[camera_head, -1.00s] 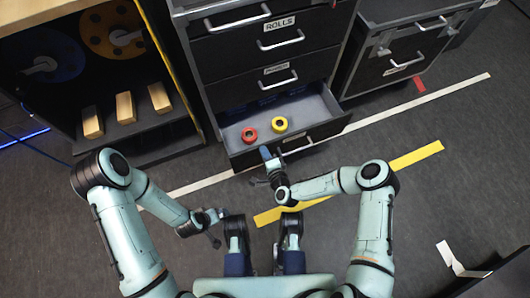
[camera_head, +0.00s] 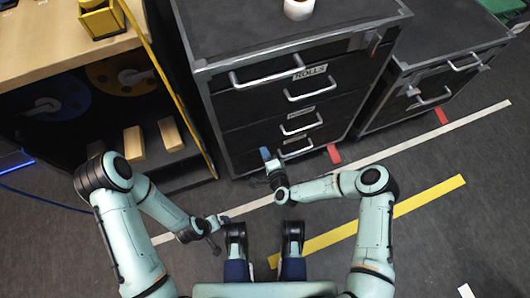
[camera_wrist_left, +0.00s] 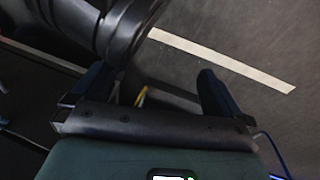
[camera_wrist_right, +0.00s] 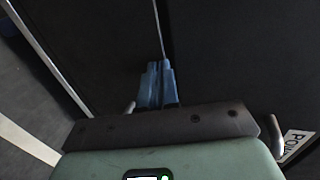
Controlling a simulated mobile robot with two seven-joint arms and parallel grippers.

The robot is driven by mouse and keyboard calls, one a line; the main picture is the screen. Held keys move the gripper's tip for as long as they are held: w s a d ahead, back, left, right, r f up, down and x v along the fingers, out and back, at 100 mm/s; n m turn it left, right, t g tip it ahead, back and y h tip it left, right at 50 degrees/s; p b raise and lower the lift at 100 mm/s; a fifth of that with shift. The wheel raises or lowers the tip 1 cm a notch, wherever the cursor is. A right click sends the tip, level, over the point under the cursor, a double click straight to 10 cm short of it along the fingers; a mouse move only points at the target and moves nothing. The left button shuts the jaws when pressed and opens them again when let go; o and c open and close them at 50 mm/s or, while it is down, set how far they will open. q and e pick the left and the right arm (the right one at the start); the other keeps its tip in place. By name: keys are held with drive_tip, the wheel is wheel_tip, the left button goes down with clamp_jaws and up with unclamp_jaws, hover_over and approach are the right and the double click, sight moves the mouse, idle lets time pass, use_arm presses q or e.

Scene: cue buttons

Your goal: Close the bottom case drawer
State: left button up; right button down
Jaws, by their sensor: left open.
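The bottom case drawer (camera_head: 325,137) is in the dark case (camera_head: 212,100), and its front looks flush with the drawers above. No open tray or contents show. My right gripper (camera_head: 267,157) is at the left part of the bottom drawer's front. In the right wrist view its blue fingers (camera_wrist_right: 158,84) are together with nothing between them, close against a dark front; contact cannot be told. A handle (camera_wrist_right: 130,107) shows beside them. My left gripper (camera_head: 213,235) is low over the floor, away from the case. Its fingers (camera_wrist_left: 150,92) are spread and empty.
A white roll (camera_head: 298,9) stands on the case. A second dark cabinet (camera_head: 425,80) stands to the right. A wooden shelf unit (camera_head: 60,35) with wooden blocks (camera_head: 134,144) is at the left. Floor with white tape (camera_head: 400,148) and yellow tape (camera_head: 430,195) lies in front.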

drive_tip(key=shift+w+r, duration=0.2)
drive_tip(key=shift+r, duration=0.05)
use_arm(q)
drive_tip(key=r+p, duration=0.1)
drive_tip(key=d+r+p, duration=0.1)
drive_tip(key=r, duration=0.1)
drive_tip(key=d+r+p, duration=0.1)
drive_tip(key=r+p, duration=0.1)
drive_tip(key=shift+d+r, duration=0.15)
use_arm(e)
drive_tip(key=v, duration=1.3)
drive_tip(key=shift+s, duration=0.4)
drive_tip(key=shift+f, duration=0.15)
